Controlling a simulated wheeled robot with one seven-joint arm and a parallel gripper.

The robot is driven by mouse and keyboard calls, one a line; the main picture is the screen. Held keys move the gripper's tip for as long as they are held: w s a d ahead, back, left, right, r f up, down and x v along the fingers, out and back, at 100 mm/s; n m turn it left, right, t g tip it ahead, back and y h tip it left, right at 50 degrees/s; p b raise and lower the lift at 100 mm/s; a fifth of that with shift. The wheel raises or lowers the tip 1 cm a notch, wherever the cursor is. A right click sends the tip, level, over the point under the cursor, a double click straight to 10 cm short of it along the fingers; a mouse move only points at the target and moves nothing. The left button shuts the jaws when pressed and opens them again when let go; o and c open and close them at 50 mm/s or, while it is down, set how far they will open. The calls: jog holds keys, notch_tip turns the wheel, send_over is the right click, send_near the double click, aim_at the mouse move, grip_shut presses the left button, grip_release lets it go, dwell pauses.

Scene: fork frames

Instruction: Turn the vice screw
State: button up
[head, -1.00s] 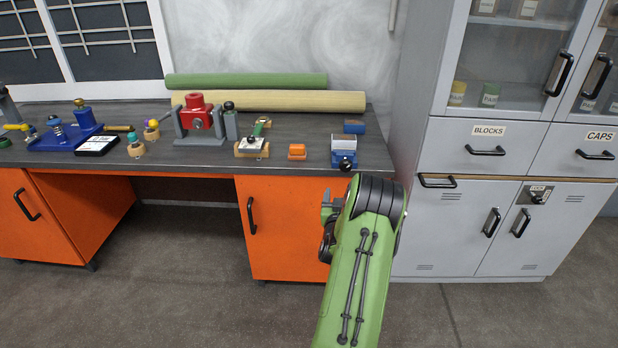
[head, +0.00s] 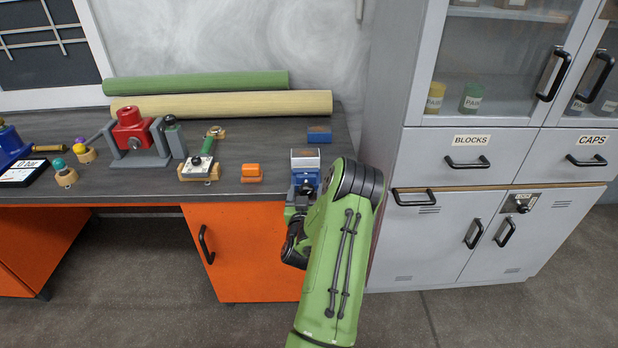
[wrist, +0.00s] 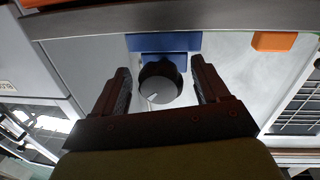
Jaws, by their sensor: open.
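The blue vice (head: 305,172) stands at the front edge of the bench, towards its right end, with a pale block at its top. In the wrist view the blue vice body (wrist: 165,43) is ahead of my gripper. The vice screw (wrist: 159,85) shows there as a dark round knob with a pale mark on its face. My gripper (wrist: 160,82) is open, with one finger on each side of the knob and visible gaps to both. In the head view my gripper (head: 296,208) is at the vice's front, partly hidden by my green arm.
An orange block (head: 251,172) and a small clamp-like fixture (head: 201,160) stand left of the vice. A blue block (head: 319,135) lies behind it. A red and grey device (head: 133,132) is farther left. The grey cabinet (head: 385,130) stands close on the right.

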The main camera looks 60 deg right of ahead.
jog(key=shift+w+d, duration=0.15)
jog(key=shift+d, duration=0.1)
jog(key=shift+a+r, duration=0.1)
jog(key=c, duration=1)
jog(key=shift+m, duration=0.4)
jog(key=shift+m+p, duration=0.6)
jog(key=shift+m, duration=0.4)
jog(key=m, duration=0.2)
jog(key=shift+m+y, duration=0.3)
jog(key=shift+c, duration=0.2)
jog(key=m+b, duration=0.1)
jog(key=m, duration=0.4)
jog(key=shift+m+y, duration=0.3)
jog(key=shift+y, duration=0.1)
